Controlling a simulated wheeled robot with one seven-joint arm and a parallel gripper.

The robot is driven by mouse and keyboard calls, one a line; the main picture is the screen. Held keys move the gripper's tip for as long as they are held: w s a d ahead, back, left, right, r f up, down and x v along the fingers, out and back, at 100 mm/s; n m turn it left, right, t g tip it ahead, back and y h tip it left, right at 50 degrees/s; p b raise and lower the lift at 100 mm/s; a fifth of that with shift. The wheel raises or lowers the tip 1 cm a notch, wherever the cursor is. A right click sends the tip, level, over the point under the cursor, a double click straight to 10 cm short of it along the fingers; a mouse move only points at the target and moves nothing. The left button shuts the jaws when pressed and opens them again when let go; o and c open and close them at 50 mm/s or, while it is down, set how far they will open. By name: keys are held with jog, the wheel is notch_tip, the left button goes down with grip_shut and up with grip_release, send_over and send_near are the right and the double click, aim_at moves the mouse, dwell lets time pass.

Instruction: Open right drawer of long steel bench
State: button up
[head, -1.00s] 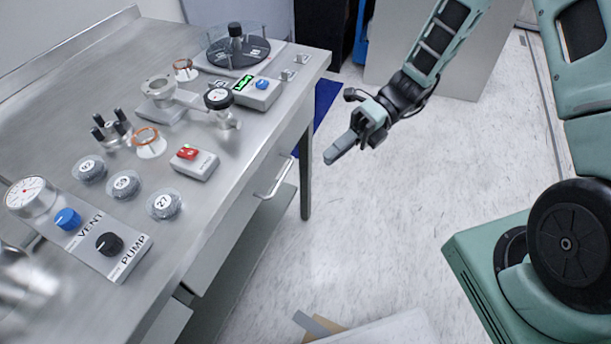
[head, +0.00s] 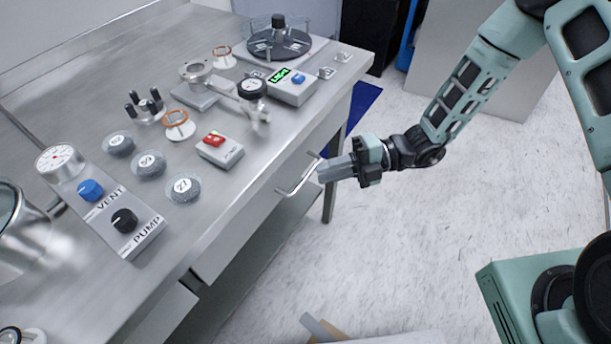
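The long steel bench (head: 235,190) runs along the left side of the head view. Its right drawer (head: 245,225) has a grey front under the bench top and looks closed. The drawer's bar handle (head: 297,180) sticks out from the front. My gripper (head: 322,172) is just right of the handle, with its fingers pointing left toward it. The fingertips appear close to the handle's far end; I cannot tell whether they touch it. The fingers look close together from this side, and the gap between them is hidden.
On the bench stand a PUMP/VENT control box (head: 140,235), a red-switch box (head: 220,150), several numbered jars and a round carousel (head: 277,45). Another drawer (head: 165,310) shows at lower left. A board (head: 390,338) lies low in front.

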aim_at(305, 177)
jog(key=shift+s+a+f, duration=0.1)
jog(key=shift+a+f, duration=0.05)
jog(key=shift+a, duration=0.75)
jog(key=shift+s+a+f, duration=0.1)
jog(key=shift+s+a, duration=0.05)
jog(key=shift+a, duration=0.8)
jog(key=shift+s+a+f, duration=0.1)
jog(key=shift+a+f, duration=0.05)
jog(key=shift+a, duration=0.75)
grip_shut()
